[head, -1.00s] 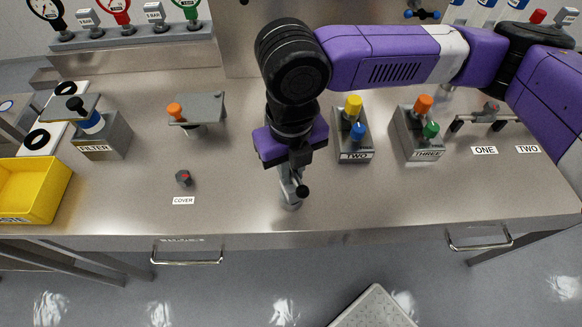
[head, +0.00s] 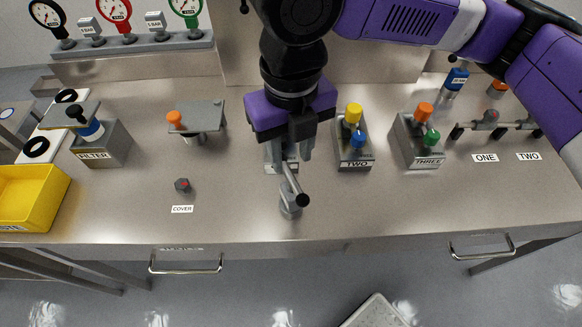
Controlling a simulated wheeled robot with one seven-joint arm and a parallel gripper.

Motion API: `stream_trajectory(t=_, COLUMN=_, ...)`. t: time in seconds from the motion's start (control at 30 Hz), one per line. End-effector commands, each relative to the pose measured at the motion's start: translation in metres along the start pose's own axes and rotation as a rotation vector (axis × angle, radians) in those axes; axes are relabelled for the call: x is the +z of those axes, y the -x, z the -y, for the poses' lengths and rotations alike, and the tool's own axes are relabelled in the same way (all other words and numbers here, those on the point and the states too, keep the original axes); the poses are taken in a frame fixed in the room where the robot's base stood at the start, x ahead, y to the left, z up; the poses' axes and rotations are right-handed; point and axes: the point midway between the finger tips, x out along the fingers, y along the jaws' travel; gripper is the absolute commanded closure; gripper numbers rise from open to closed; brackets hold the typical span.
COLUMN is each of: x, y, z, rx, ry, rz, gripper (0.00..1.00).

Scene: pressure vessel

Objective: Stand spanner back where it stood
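The spanner (head: 289,184) is a grey bar with a black round end, at the front middle of the bench. It stands tilted over a small grey piece (head: 290,209) near the front edge; whether it is seated there I cannot tell. My gripper (head: 289,154) is above and behind the spanner, pointing down. Its two fingers are apart, with a gap between them, and it looks clear of the spanner. A grey block partly shows between and behind the fingers, mostly hidden by my arm.
A filter block (head: 105,145), a grey plate with orange knob (head: 203,116) and a small COVER knob (head: 182,185) are left. A yellow bin (head: 30,195) is far left. Bench between COVER and spanner is clear.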

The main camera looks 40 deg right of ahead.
Motion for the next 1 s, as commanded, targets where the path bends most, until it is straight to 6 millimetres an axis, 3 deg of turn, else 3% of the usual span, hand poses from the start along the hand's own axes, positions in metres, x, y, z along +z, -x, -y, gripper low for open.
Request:
stream_trajectory(t=0.1, x=0.001, y=0.019, z=0.000, rx=0.000, ry=0.000, rz=0.002, gripper=0.64)
stream_trajectory(t=0.27, x=0.000, y=0.034, z=0.000, rx=0.001, ry=0.001, rz=0.000, gripper=0.64)
stream_trajectory(t=0.53, x=0.000, y=0.038, z=0.000, rx=0.001, ry=0.000, rz=-0.001, gripper=0.64)
stream_trajectory(t=0.63, x=0.000, y=0.036, z=-0.010, rx=0.035, ry=-0.007, rz=0.001, gripper=0.64)
stream_trajectory(t=0.77, x=-0.002, y=0.033, z=-0.054, rx=0.198, ry=-0.045, rz=0.006, gripper=0.64)
stream_trajectory(t=0.87, x=-0.004, y=0.038, z=-0.106, rx=0.401, ry=-0.112, rz=-0.003, gripper=0.64)
stream_trajectory(t=1.0, x=-0.006, y=0.059, z=-0.173, rx=0.705, ry=-0.244, rz=-0.052, gripper=0.64)
